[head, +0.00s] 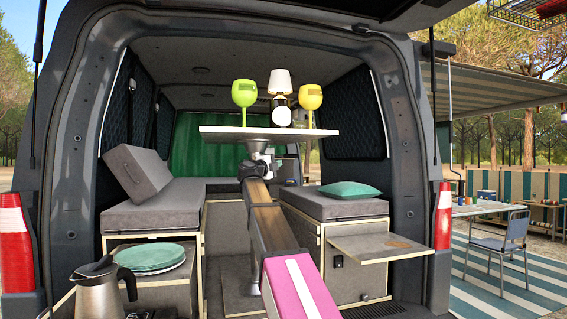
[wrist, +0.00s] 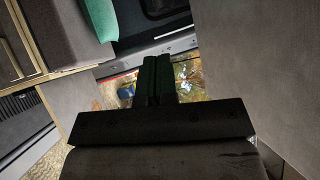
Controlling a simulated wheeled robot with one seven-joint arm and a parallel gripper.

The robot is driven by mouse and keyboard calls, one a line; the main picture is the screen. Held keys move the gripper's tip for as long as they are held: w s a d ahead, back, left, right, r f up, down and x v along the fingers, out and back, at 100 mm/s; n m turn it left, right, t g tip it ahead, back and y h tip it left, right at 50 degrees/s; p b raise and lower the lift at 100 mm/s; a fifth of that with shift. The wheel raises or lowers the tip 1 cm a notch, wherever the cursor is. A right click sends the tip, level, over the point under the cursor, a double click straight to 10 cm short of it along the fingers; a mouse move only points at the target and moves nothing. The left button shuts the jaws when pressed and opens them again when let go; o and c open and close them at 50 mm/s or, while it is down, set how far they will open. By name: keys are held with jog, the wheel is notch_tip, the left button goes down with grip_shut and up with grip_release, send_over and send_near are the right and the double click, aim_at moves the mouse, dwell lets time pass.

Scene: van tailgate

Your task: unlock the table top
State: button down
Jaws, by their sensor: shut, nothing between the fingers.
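No lock is clearly visible.
A kettle (head: 104,288) and plates (head: 150,257) stand at front left.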

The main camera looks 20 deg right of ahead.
jog(key=shift+v, duration=0.85)
